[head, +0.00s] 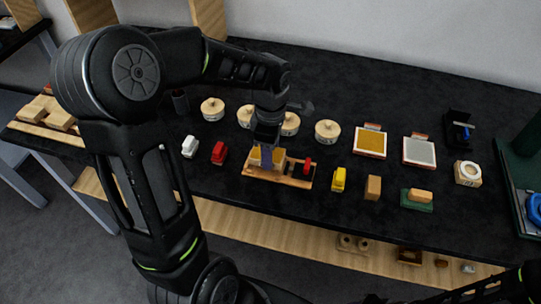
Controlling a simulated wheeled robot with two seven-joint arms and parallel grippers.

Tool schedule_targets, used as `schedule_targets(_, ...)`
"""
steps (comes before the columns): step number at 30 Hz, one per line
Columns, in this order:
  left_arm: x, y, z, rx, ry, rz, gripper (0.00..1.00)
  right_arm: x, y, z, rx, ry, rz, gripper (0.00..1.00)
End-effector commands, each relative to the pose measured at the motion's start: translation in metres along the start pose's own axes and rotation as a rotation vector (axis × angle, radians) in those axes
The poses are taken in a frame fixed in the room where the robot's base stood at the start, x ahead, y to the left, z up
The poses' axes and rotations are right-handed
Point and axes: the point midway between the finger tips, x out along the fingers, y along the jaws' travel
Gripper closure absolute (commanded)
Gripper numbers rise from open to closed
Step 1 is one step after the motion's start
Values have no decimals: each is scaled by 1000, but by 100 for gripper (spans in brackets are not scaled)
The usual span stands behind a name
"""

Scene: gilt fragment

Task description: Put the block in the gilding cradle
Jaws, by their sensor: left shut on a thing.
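My left gripper (266,150) is in the middle of the table, pointing down and shut on a light wooden block (279,157). The fingers hide much of the block, which shows on both sides of them. Directly below is a long, low wooden fixture with a red knob at its right end, which looks like the gilding cradle (291,182). The block is over or in the left part of this cradle. I cannot tell whether it touches the base. My right gripper is not in view.
Red (219,153), white (190,146) and yellow (339,179) small items stand on either side. An upright wooden block (373,187) and a green-based piece (417,205) stand to the right. Round wooden lidded pots (327,132) and two framed pads (370,141) lie behind.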

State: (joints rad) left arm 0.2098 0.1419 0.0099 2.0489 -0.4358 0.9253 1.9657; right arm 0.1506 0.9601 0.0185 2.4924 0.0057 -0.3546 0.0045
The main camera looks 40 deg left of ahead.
Motion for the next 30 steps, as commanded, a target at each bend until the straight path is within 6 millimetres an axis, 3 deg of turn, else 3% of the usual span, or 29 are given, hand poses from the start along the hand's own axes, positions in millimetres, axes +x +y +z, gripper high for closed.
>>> schedule_targets(5,22,-1,0,-1,1,-4,91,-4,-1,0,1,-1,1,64)
schedule_targets(17,29,0,0,-1,0,0,91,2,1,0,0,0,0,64)
schedule_targets(18,26,0,0,-1,0,0,47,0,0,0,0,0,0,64)
schedule_targets(25,26,0,0,-1,0,-1,28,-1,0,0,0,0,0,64)
schedule_targets(30,26,0,0,-1,0,-1,28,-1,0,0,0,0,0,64)
